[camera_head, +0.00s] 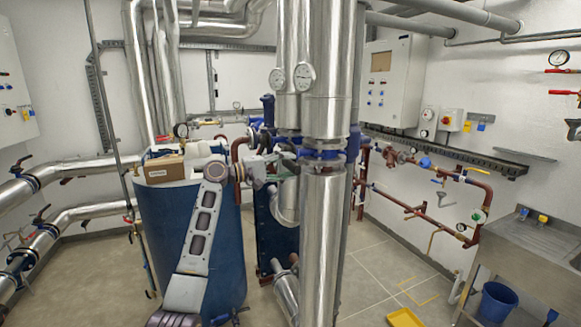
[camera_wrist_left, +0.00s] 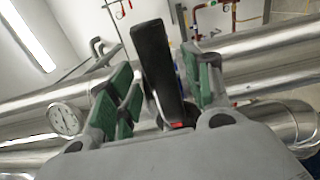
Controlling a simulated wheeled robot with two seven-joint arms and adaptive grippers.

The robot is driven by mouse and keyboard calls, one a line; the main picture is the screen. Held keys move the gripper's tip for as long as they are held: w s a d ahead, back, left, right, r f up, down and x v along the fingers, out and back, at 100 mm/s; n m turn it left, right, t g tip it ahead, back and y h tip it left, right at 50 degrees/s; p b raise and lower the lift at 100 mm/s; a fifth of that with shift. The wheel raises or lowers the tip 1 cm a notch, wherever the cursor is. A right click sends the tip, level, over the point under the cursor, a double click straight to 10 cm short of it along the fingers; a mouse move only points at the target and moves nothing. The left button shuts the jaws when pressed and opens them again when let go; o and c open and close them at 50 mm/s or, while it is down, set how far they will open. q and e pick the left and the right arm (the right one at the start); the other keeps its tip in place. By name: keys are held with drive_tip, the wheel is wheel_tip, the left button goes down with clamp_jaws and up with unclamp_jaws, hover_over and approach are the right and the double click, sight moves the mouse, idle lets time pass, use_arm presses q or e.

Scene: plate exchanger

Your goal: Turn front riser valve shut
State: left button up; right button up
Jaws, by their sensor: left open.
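The front riser is the large shiny pipe (camera_head: 323,225) in the middle of the head view, with a blue flanged valve (camera_head: 322,154) across it. My left gripper (camera_head: 287,162) is at the left side of this valve, partly hidden against the pipes behind it. In the left wrist view, a black valve lever (camera_wrist_left: 158,65) stands between the open green-padded fingers of my left gripper (camera_wrist_left: 160,90). Gaps show on both sides of the lever, wider on the right. My right gripper does not show.
A blue tank (camera_head: 165,225) with a cardboard box (camera_head: 163,169) on top stands left of the riser. Dial gauges (camera_head: 304,76) sit higher on the risers. A metal sink (camera_head: 540,250) and a blue bucket (camera_head: 497,302) are at right. The floor right of the riser is mostly clear.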

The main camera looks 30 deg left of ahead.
use_arm(q)
drive_tip(key=v, duration=1)
drive_tip(key=shift+a, duration=0.1)
idle(0.6)
